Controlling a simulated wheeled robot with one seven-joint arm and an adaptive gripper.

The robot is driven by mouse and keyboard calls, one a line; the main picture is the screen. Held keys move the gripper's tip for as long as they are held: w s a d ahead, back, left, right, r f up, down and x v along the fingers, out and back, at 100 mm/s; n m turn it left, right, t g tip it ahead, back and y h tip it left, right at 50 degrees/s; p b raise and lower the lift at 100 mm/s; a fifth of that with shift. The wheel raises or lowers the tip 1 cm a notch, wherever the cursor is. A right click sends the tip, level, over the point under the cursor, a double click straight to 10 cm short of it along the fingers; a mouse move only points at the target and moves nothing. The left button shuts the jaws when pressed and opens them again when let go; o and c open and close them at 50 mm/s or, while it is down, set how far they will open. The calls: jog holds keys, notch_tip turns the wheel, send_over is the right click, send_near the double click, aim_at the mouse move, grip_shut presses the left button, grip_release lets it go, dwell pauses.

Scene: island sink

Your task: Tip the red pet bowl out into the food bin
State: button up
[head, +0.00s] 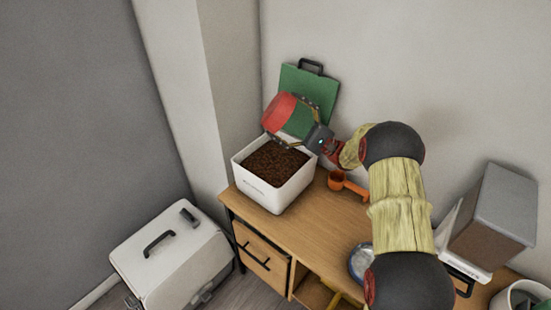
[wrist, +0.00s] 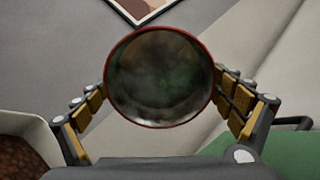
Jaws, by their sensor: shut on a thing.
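The red pet bowl (head: 279,112) is held on its side above the back left of the food bin (head: 262,193). My gripper (head: 286,120) is shut on the bowl, with one finger on each side of it. In the wrist view the bowl (wrist: 160,78) shows a thin red rim around a dark, shiny grey round face, and no food shows on it. The white, open-topped bin is filled with brown kibble (head: 275,165). Its corner also shows at the lower left of the wrist view (wrist: 30,122), beside the bowl.
A green panel with a dark handle (head: 318,88) leans against the wall behind the bin. An orange scoop (head: 337,180) and a silver bowl (head: 360,262) are on the wooden desk (head: 320,225). A grey box (head: 497,205) stands right. A white case (head: 172,262) is lower left.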

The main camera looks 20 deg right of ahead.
jog(key=shift+s+d+r+y+b, duration=0.15)
jog(key=shift+r+y+b, duration=0.2)
jog(key=shift+b, duration=0.3)
jog(key=shift+r, duration=0.3)
jog(key=shift+d+r+t+y, duration=0.15)
jog(key=shift+r+t+y, duration=0.15)
jog(key=shift+r+y, duration=0.05)
dwell(2.5)
jog(key=shift+w+a+f+h+p, duration=0.2)
jog(key=shift+f+h+p, duration=0.2)
jog(key=shift+f+h, duration=0.3)
jog(key=shift+a+f+g+p, duration=0.1)
jog(key=shift+f+g+p, duration=0.35)
jog(key=shift+p, duration=0.35)
jog(key=shift+a+h+p, duration=0.1)
jog(key=shift+h+p, duration=0.2)
jog(key=shift+p, duration=0.75)
jog(key=p, duration=0.3)
jog(key=shift+a+f, duration=0.1)
